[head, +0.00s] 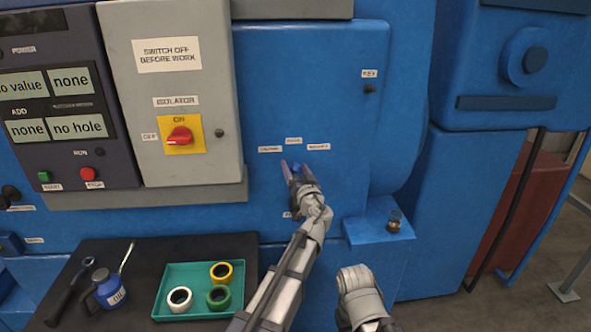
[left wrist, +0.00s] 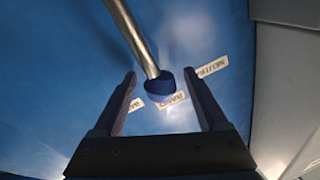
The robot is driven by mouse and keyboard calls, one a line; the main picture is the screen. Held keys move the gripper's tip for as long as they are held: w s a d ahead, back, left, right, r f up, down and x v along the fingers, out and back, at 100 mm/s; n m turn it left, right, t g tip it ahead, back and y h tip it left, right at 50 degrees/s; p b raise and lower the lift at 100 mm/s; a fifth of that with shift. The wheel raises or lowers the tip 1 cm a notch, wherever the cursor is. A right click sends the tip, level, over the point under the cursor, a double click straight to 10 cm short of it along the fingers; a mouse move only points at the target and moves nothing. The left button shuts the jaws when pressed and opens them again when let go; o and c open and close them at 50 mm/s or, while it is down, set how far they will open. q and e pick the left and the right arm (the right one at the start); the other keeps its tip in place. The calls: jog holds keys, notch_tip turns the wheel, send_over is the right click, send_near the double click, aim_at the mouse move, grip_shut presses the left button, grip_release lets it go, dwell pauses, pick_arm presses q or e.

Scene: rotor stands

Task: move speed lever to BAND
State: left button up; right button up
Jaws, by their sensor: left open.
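The speed lever is a metal rod (left wrist: 135,38) with a blue knob (left wrist: 160,84) at its end, seen in the left wrist view. My left gripper (head: 294,164) is open at the blue machine front, and its fingers (left wrist: 160,76) stand on both sides of the knob. The knob appears apart from both fingers. A small middle label (left wrist: 171,100) lies just past the knob and seems to read BAND, partly hidden. In the head view the lever is mostly hidden by my left gripper. My right gripper does not show.
Three labels (head: 294,140) sit above my left gripper on the machine. A grey isolator box (head: 186,90) with a red switch (head: 179,137) stands to the left. A green tray (head: 170,305) with rings lies below. A small blue ledge (head: 378,230) juts out at right.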

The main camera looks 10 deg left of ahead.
pick_arm(q)
jog(key=v, duration=0.7)
jog(key=shift+s+d+b, duration=0.15)
jog(key=shift+s+b, duration=0.2)
jog(key=shift+b, duration=0.05)
jog(key=shift+f, duration=0.1)
